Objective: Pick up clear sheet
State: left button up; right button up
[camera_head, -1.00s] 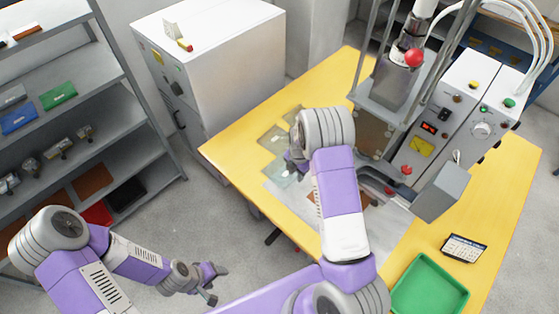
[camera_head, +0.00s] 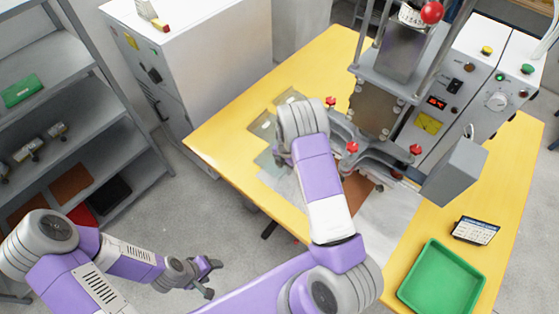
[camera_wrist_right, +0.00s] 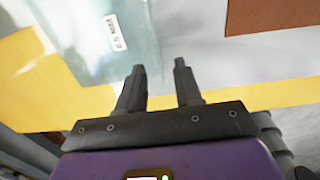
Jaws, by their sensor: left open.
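A further clear sheet (camera_head: 268,162) is partly hidden by my right arm. In the right wrist view a clear sheet (camera_wrist_right: 85,30) with a small white label lies beyond the fingers. My right gripper (camera_wrist_right: 160,68) is open and empty, its fingers pointing towards the table near that sheet. Contact cannot be told. My left gripper (camera_head: 211,279) is open and empty over the floor, away from the table.
A press (camera_head: 385,105) with red knobs stands right of the sheets. A brown sheet (camera_head: 357,190) lies by the press, and also shows in the wrist view (camera_wrist_right: 270,14). A green tray (camera_head: 440,280) and a calculator-like device (camera_head: 475,231) are at the right. A white cabinet (camera_head: 200,70) stands behind left.

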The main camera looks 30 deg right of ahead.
aim_at(285, 172)
notch_tip(285, 172, down, 4)
jog(key=shift+w+d+r, duration=0.1)
jog(key=shift+r, duration=0.15)
grip_shut()
notch_tip(285, 172, up, 10)
jog(key=b, duration=0.3)
jog(key=shift+f+b, duration=0.65)
jog(key=shift+f, duration=3.7)
